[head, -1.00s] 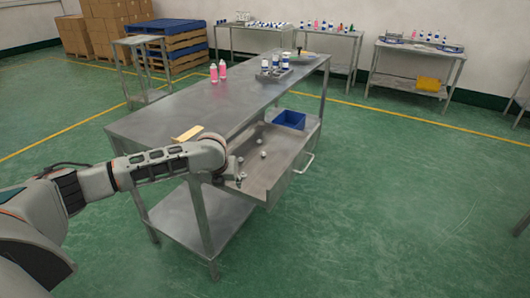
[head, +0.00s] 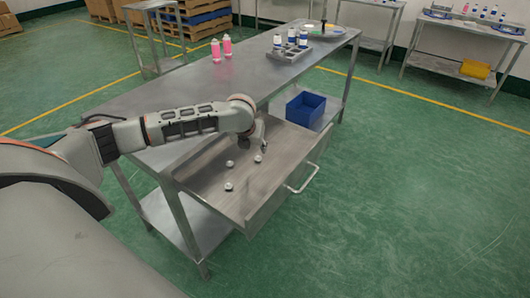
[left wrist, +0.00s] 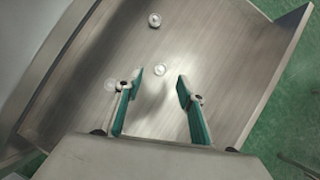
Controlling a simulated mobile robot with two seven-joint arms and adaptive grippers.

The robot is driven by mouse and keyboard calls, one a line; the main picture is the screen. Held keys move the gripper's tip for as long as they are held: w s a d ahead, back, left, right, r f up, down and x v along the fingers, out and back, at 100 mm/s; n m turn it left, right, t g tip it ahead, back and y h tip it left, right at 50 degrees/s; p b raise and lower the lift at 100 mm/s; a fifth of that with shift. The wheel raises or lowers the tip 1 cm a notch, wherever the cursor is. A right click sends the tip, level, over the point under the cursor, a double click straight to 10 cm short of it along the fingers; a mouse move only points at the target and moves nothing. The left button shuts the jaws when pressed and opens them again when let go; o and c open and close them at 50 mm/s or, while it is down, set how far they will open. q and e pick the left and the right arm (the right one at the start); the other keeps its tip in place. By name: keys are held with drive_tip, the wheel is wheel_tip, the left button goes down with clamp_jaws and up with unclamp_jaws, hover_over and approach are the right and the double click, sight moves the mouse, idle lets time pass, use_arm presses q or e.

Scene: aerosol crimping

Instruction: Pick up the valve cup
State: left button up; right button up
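Several small pale round valve cups lie in the open metal drawer. In the head view three show, a left one (head: 230,163), a right one (head: 258,158) and a nearer one (head: 228,187). My left gripper (head: 258,143) is over the drawer, close to the right one. In the left wrist view the gripper (left wrist: 158,84) is open and empty, its teal-padded fingers spread. One valve cup (left wrist: 160,69) lies below and just beyond the gap between the fingertips. Another (left wrist: 154,20) lies farther up, and a third (left wrist: 110,85) sits beside the left finger. My right gripper is out of view.
The drawer (head: 245,200) has raised walls and a front handle (head: 303,180). Above it is the metal tabletop (head: 170,85) with pink bottles (head: 221,49) and a grey tray of bottles (head: 290,52). A blue bin (head: 305,108) stands beyond the drawer.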

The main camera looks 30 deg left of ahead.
sight(258, 157)
use_arm(q)
drive_tip(key=shift+w+a+f+b, duration=0.1)
drive_tip(key=shift+w+f+b, duration=0.05)
drive_tip(key=shift+f, duration=0.45)
drive_tip(key=shift+w+f+b, duration=0.15)
drive_tip(key=shift+f, duration=0.45)
drive_tip(key=x, duration=0.4)
drive_tip(key=shift+s+d+f+b, duration=0.1)
drive_tip(key=shift+d+f+b, duration=0.2)
drive_tip(key=shift+b, duration=0.1)
drive_tip(key=shift+a+f, duration=0.1)
drive_tip(key=shift+f, duration=0.1)
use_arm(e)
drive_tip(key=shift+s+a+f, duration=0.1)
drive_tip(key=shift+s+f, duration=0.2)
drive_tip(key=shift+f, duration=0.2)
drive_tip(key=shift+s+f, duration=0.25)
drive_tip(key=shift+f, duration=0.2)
use_arm(q)
drive_tip(key=c, duration=0.8)
